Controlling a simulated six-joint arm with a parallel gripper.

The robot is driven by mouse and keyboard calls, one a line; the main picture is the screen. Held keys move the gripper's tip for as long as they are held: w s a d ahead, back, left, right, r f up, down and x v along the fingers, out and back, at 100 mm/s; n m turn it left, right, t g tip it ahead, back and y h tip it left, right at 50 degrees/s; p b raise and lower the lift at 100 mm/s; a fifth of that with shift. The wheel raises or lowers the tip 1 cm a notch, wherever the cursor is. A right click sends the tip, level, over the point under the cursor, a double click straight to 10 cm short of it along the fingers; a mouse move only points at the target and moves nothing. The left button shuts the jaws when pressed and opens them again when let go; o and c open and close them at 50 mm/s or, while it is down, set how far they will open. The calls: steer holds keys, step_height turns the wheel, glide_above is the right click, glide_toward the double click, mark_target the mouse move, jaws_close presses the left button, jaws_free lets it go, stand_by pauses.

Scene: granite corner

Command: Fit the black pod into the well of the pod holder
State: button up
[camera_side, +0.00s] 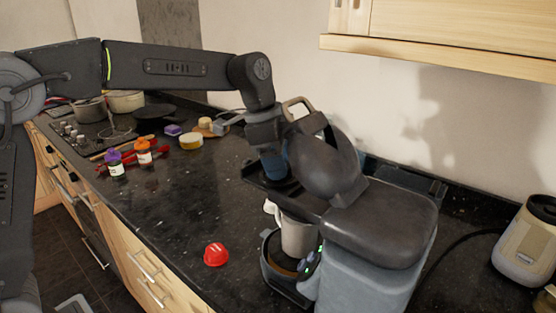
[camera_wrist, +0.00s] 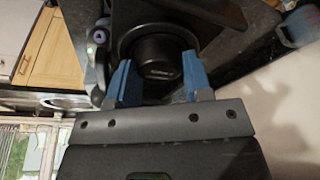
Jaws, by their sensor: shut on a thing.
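My gripper (camera_wrist: 158,62) is shut on the black pod (camera_wrist: 160,70), with one blue finger on each side of it in the wrist view. The pod lies in front of the dark round well of the pod holder (camera_wrist: 205,14), roughly centred on it. I cannot tell how far the pod is inside the well. In the side view my gripper (camera_side: 274,165) points down over the black pod holder (camera_side: 257,178), which juts left from the coffee machine. The pod is mostly hidden there by the fingers and the dark holder.
The coffee machine (camera_side: 372,265) has a rounded dark head (camera_side: 325,160) close right of my gripper. A grey cup (camera_side: 298,237) stands below the holder. A red pod (camera_side: 215,255) lies on the counter (camera_side: 165,215). Bottles, pots and food stand farther back. A wall cabinet (camera_side: 450,40) hangs above right.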

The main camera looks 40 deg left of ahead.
mark_target(261, 172)
steer(key=shift+s+a+f, duration=0.1)
steer(key=shift+f, duration=0.65)
steer(key=o, duration=0.9)
steer(key=v, duration=1.3)
steer(key=shift+r, duration=0.35)
